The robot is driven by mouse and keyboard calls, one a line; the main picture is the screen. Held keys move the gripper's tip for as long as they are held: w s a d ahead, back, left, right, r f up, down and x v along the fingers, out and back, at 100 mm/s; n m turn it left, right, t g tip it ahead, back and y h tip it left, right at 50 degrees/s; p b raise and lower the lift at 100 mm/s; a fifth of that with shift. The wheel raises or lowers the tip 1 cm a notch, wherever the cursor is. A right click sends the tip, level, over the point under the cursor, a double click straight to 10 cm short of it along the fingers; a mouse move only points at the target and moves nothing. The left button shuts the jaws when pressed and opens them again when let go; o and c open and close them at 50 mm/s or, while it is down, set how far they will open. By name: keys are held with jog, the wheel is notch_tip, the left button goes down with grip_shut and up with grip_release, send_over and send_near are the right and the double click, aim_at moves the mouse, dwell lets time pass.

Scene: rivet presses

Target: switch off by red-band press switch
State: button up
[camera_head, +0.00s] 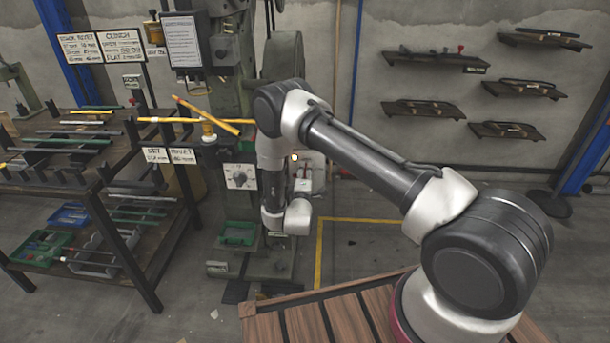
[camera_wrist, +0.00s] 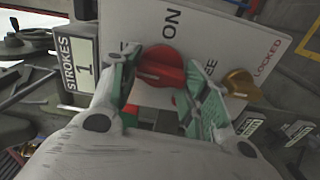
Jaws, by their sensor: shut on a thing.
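In the wrist view, a red rotary switch knob (camera_wrist: 160,63) sits on a white switch plate (camera_wrist: 215,38). The plate has the words ON and LOCKED. My gripper (camera_wrist: 164,92) is shut on the red knob, with a green-padded finger on each side of it. Part of the lettering is covered by the knob and fingers. In the head view, the grey-green press (camera_head: 232,108) stands behind my arm, with a small light-coloured switch box (camera_head: 304,183) beside my wrist. My fingers are hidden there, and I cannot make out a red band on the press.
A brass-yellow part (camera_wrist: 241,83) is right of the knob; a STROKES counter reading 1 (camera_wrist: 80,68) is left. A workbench with rods (camera_head: 85,140) stands left of the press. Wall shelves (camera_head: 436,61) hang right. Floor with yellow lines (camera_head: 319,250) is open right of the press.

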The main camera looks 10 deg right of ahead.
jog(key=shift+n, duration=0.6)
jog(key=o, duration=1)
jog(key=v, duration=1.2)
